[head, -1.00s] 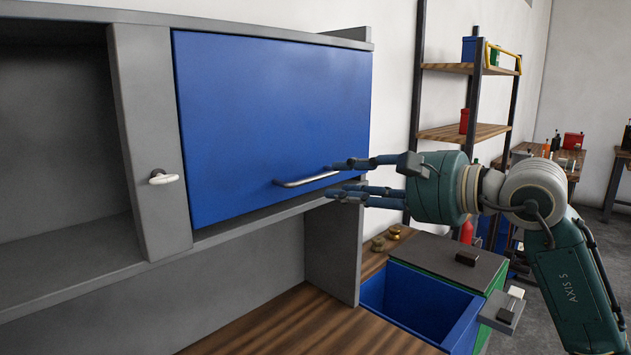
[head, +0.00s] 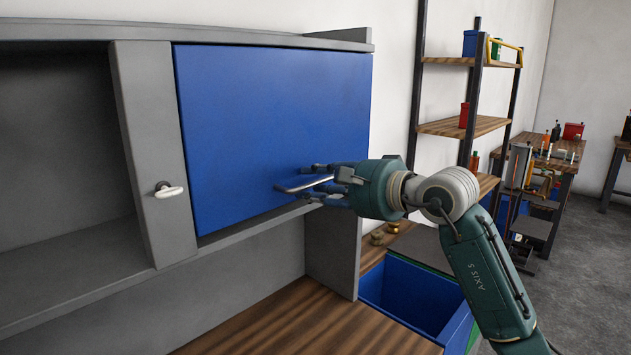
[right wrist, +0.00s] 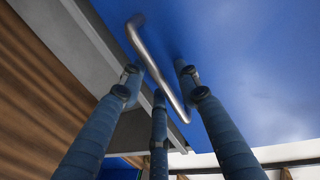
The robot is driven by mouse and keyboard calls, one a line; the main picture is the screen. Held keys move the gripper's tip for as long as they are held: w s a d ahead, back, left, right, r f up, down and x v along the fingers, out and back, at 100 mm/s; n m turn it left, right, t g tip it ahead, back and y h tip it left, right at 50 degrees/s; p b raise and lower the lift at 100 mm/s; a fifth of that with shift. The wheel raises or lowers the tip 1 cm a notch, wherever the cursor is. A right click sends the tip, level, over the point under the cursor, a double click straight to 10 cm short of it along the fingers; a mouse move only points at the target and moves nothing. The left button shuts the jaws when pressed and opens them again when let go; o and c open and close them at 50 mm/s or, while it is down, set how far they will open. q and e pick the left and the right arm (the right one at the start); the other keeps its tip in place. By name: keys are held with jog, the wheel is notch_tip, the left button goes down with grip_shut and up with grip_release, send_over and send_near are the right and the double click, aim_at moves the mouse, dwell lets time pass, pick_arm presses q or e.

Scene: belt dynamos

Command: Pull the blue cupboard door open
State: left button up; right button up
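The blue cupboard door (head: 270,110) sits in the grey cabinet and looks shut or nearly so. Its metal bar handle (head: 302,185) is near the bottom edge; the handle also shows in the right wrist view (right wrist: 155,68). My right gripper (head: 312,183) comes from the right and has its fingers at the handle, partly behind and below it. In the right wrist view the fingers (right wrist: 157,85) are spread, with the bar between them. They look open; whether any finger touches the bar I cannot tell. My left gripper is not in view.
A grey post with a white knob (head: 168,190) stands left of the door, beside an open grey compartment (head: 60,150). Below is a wooden worktop (head: 290,320) with a blue open bin (head: 410,295). A shelf rack (head: 460,125) stands at the back right.

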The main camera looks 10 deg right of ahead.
grip_shut()
jog(key=shift+d, duration=0.1)
